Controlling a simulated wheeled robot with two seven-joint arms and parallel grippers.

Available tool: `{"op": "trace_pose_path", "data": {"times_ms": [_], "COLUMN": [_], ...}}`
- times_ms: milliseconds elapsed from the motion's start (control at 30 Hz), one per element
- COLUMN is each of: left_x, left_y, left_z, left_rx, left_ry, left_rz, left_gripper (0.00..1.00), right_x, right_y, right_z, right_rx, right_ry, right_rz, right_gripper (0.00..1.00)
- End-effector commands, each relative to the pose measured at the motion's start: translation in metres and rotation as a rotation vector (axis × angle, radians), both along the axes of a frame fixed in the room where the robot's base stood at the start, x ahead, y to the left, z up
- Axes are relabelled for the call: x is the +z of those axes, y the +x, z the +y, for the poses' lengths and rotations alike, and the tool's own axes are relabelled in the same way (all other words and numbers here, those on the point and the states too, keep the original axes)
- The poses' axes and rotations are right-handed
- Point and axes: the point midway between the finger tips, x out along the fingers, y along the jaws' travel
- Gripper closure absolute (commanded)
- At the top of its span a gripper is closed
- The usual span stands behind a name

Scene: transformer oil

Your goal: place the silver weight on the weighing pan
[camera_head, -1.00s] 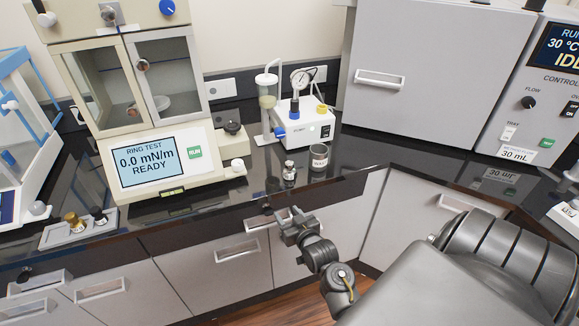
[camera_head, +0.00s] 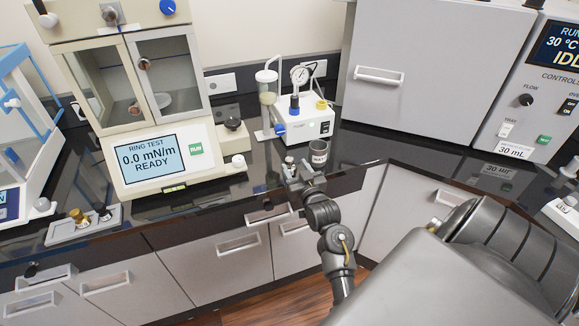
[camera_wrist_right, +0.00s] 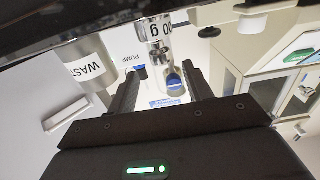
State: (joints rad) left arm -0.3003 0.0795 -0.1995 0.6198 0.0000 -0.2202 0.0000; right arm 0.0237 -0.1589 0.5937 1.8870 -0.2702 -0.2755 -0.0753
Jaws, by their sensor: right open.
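The silver weight (camera_head: 289,162) stands upright on the dark counter near its front edge, partly hidden by my right gripper in the head view. In the right wrist view the weight (camera_wrist_right: 157,38), marked with a label ending "0 g", shows upside down, in line with the gap between the fingers. My right gripper (camera_head: 298,172) is open and close to the weight; in the wrist view its fingers (camera_wrist_right: 161,86) have nothing clamped between them. A blue-framed balance (camera_head: 40,98) stands at the far left; I cannot make out its weighing pan. My left gripper is not in view.
A waste beaker (camera_head: 319,152) stands just right of the weight, close to my gripper. The pump (camera_head: 305,123) stands behind them. The ring tester (camera_head: 150,155) lies between the weight and the balance. A small tray (camera_head: 60,232) with gold and black pieces sits at the front left.

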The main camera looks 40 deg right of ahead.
Motion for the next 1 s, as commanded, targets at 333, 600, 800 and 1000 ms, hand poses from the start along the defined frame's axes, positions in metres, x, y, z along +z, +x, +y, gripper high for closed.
{"op": "trace_pose_path", "data": {"times_ms": [333, 600, 800, 1000], "left_x": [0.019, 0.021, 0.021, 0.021], "left_y": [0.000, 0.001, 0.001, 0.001], "left_z": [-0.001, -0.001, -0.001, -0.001], "left_rx": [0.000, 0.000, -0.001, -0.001], "left_ry": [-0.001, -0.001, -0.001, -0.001], "left_rz": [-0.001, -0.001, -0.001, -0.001], "left_gripper": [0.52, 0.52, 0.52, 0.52], "right_x": [0.001, -0.002, -0.002, -0.002], "right_y": [0.035, 0.050, 0.049, 0.049], "right_z": [-0.010, -0.015, -0.015, -0.015], "right_rx": [0.001, 0.000, 0.000, 0.000], "right_ry": [0.003, 0.001, 0.001, 0.001], "right_rz": [-0.001, 0.000, 0.000, 0.000], "right_gripper": [0.50, 0.50, 0.57, 0.84]}}
